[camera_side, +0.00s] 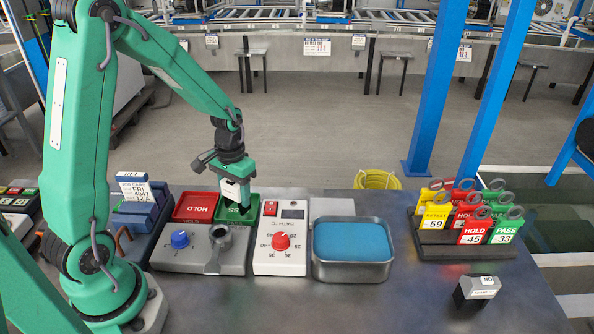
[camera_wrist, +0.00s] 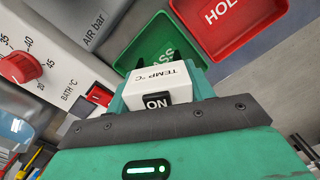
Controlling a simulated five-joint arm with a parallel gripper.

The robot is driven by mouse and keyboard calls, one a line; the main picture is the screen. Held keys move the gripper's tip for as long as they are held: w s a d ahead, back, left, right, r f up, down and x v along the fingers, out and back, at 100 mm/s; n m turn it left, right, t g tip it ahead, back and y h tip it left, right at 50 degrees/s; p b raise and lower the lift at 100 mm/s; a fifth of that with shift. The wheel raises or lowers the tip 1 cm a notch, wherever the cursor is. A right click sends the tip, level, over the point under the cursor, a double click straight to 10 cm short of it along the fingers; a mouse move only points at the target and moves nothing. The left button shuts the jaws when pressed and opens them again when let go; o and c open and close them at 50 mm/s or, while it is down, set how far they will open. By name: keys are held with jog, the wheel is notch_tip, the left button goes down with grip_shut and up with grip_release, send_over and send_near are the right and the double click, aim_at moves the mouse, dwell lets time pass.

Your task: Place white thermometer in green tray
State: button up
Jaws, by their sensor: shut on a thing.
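My gripper (camera_side: 238,187) points down over the green tray (camera_side: 222,218), at the back of the grey station. In the wrist view, my gripper (camera_wrist: 160,88) is shut on the white thermometer (camera_wrist: 172,76), a small white block marked "TEMP °C" with a black "ON" patch. The green tray (camera_wrist: 150,48), marked "PASS", lies just beyond the thermometer in that view. The thermometer overlaps the tray's near part there. I cannot tell whether it touches the tray floor. In the side view the gripper partly hides the tray.
A red "HOLD" tray (camera_side: 194,207) adjoins the green one on the left. A white bath control box (camera_side: 280,257) and a blue-filled metal bath (camera_side: 387,250) stand right. A tag rack (camera_side: 440,246) and a small grey block (camera_side: 483,284) are farther right. The front table is clear.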

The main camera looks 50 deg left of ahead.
jog(key=shift+f, duration=0.25)
jog(key=shift+f, duration=0.15)
jog(key=o, duration=1.1)
jog(key=r, duration=1.2)
jog(key=shift+w+r, duration=0.15)
jog(key=shift+w, duration=0.05)
